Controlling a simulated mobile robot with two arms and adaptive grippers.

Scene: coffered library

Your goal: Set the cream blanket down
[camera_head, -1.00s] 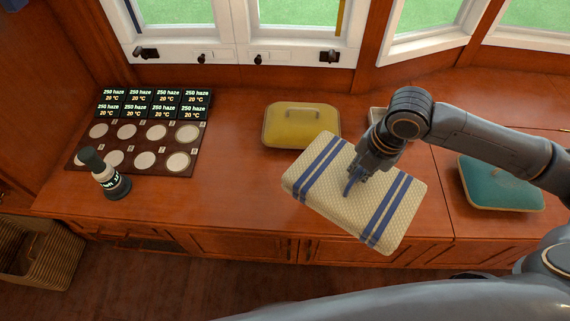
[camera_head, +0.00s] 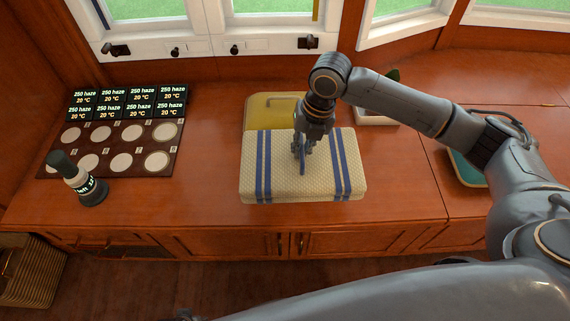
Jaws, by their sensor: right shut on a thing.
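The cream blanket (camera_head: 318,180) is a folded, thick rectangle with blue stripes, in the middle of the head view. It lies level over the front part of the wooden counter (camera_head: 400,195); I cannot tell whether it touches the counter. My right gripper (camera_head: 302,158) comes down from above and is shut on the blanket near the middle of its top. The blanket hides part of a yellow lidded dish (camera_head: 262,112) behind it. My left gripper is not in view.
A dark board with round pale pads and small displays (camera_head: 120,130) lies at the left, with a dark bottle-like object (camera_head: 78,180) at its front. A teal dish (camera_head: 466,170) is at the right, partly behind my arm. A white planter (camera_head: 375,117) stands behind. A wicker basket (camera_head: 30,270) is at lower left.

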